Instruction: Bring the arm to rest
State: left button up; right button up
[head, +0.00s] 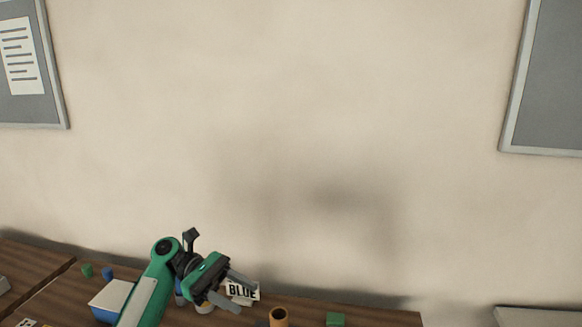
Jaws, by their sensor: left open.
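My left arm (152,287), green and grey, rises from the bottom edge, left of the middle of the head view. My left gripper (238,291) is at its end, with its two grey fingers spread apart and pointing right and down. It is open, and I see nothing held between the fingers. A white sign reading "BLUE" (242,290) shows between and behind the fingers; I cannot tell whether they touch it. My right gripper is not in view.
A brown wooden table (375,316) runs along the bottom. The wall (300,120) behind is bare between two boards.

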pick_arm(q)
jog(key=s+f+m+t+y, duration=0.3)
jog(key=s+f, duration=0.5)
jog(key=f, duration=0.4)
jog(key=s+f+m+t+y, duration=0.35)
jog(key=s+f, duration=0.45)
jog(key=f, duration=0.4)
jog(key=s+a+m+t+y, duration=0.2)
jog(key=s+a+m+y, duration=0.15)
jog(key=s+a, duration=0.35)
jog(key=s+a+m+t+y, duration=0.25)
jog(key=s+a+y, duration=0.25)
jog(key=s, duration=0.4)
notch_tip(320, 180, down, 42)
jog(key=m+g+b, duration=0.1)
jog(key=g+b, duration=0.1)
jog(key=b, duration=0.8)
jog(key=s+a+f+b, duration=0.1)
jog(key=s+f+b, duration=0.3)
jog(key=s+f, duration=0.6)
jog(key=s+a+f+b, duration=0.2)
jog(key=s+f+b, duration=0.2)
jog(key=s+f, duration=0.5)
notch_tip(320, 180, down, 9)
jog(key=shift+s+r+g, duration=0.2)
jog(key=shift+s+g, duration=0.15)
jog(key=shift+g, duration=0.05)
